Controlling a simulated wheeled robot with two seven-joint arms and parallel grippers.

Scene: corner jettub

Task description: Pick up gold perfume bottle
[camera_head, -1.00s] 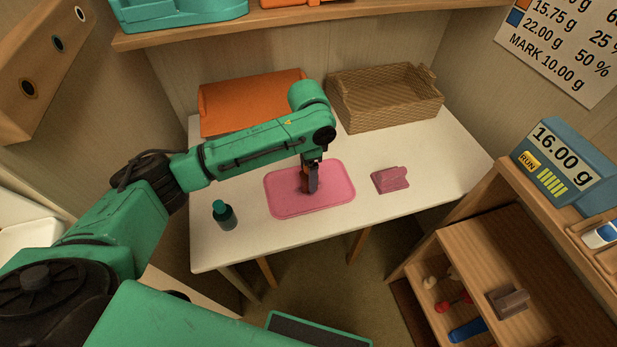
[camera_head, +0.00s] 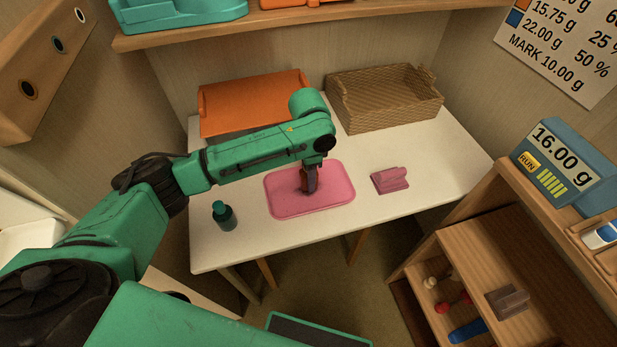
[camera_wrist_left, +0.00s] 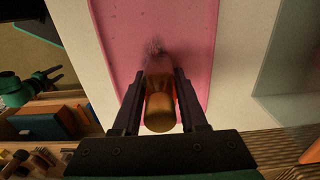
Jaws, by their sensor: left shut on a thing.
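My left gripper (camera_head: 309,186) is over the pink mat (camera_head: 336,197) on the white table, pointing down. In the left wrist view, the fingers of the left gripper (camera_wrist_left: 160,92) are shut on the gold perfume bottle (camera_wrist_left: 159,108), one on each side. The bottle's rounded gold end faces the wrist camera, and its far end is over the pink mat (camera_wrist_left: 194,40). In the head view the bottle is mostly hidden by the gripper. I cannot tell whether it touches the mat.
A dark green bottle (camera_head: 224,216) stands left of the mat. A pink block (camera_head: 390,180) lies to its right. An orange tray (camera_head: 222,103) and a wicker basket (camera_head: 398,111) are at the back. A wooden shelf unit (camera_head: 420,262) stands at the right.

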